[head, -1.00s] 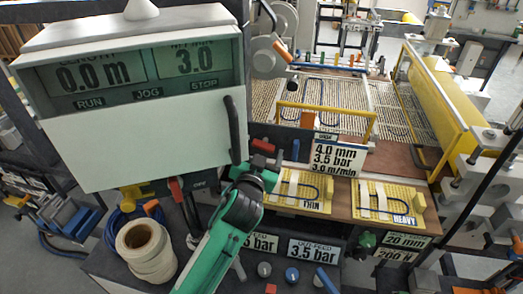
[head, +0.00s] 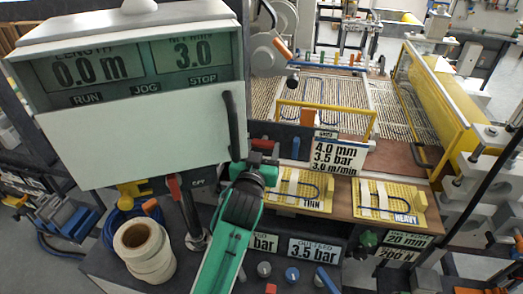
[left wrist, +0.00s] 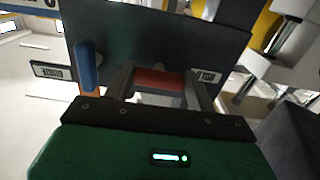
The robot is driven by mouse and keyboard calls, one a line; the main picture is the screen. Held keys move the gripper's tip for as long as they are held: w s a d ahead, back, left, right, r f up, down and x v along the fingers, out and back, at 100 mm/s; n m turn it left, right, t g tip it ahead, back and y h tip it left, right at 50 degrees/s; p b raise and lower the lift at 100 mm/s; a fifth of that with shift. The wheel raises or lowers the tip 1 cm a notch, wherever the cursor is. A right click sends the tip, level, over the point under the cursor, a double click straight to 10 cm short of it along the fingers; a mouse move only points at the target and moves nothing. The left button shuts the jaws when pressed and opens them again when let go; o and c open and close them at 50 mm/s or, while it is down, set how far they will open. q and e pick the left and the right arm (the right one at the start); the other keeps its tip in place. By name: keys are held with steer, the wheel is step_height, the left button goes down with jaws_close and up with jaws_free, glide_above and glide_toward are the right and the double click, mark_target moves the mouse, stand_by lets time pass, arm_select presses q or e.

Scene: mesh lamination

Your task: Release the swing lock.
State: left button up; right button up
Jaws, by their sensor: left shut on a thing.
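In the left wrist view this red part (left wrist: 157,77) lies as a bar between the two dark fingers, against a dark panel. The fingers are shut on it. Much of its shape is hidden by the gripper, and no label names it as the swing lock. My right gripper is in neither view.
The white control box (head: 150,125), with a dark handle (head: 232,125), hangs close to the left of my arm. A blue lever (head: 295,148) stands right of the red part. Yellow THIN (head: 305,190) and HEAVY (head: 390,200) boards lie on the bench to the right.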

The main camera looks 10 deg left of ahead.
arm_select(q)
steer(key=o, duration=0.9)
steer(key=shift+o, duration=0.4)
steer(key=s+b, duration=0.4)
steer(key=s, duration=0.9)
steer(key=shift+s+b, duration=0.3)
steer(key=shift+s, duration=0.1)
